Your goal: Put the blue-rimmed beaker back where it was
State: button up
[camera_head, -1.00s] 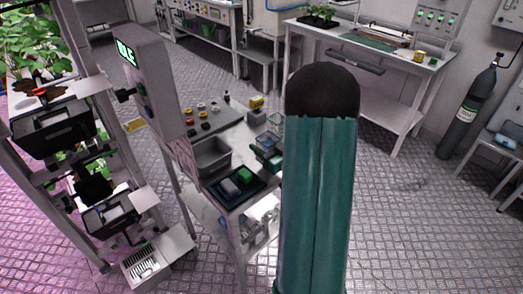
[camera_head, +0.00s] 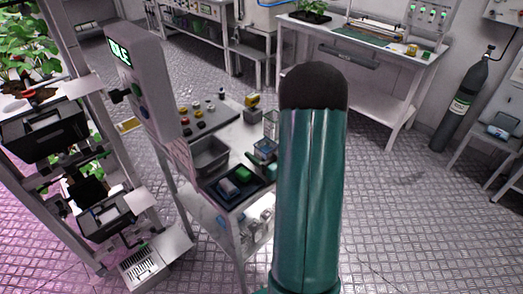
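A clear vessel (camera_head: 270,123) shows just left of my teal arm, above the right side of the small bench (camera_head: 235,135). It may be the beaker, but it is too small to tell whether its rim is blue. A small bluish box-like thing (camera_head: 264,149) is just below it in the picture. My arm stands upright in the middle of the view and hides what is behind it. My gripper is not visible, so whether it touches the vessel cannot be seen.
A grey bin (camera_head: 209,157) and a dark tray (camera_head: 220,178) with blue and green items occupy the bench. A console reading IDLE (camera_head: 150,90) and a plant rack (camera_head: 75,205) stand left. A gas cylinder (camera_head: 462,105) stands right. The right foreground floor is clear.

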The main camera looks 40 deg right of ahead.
jog(key=shift+r, duration=0.1)
jog(key=shift+s, duration=0.15)
jog(key=s, duration=1.1)
jog(key=shift+s+d, duration=0.15)
jog(key=shift+s, duration=0.2)
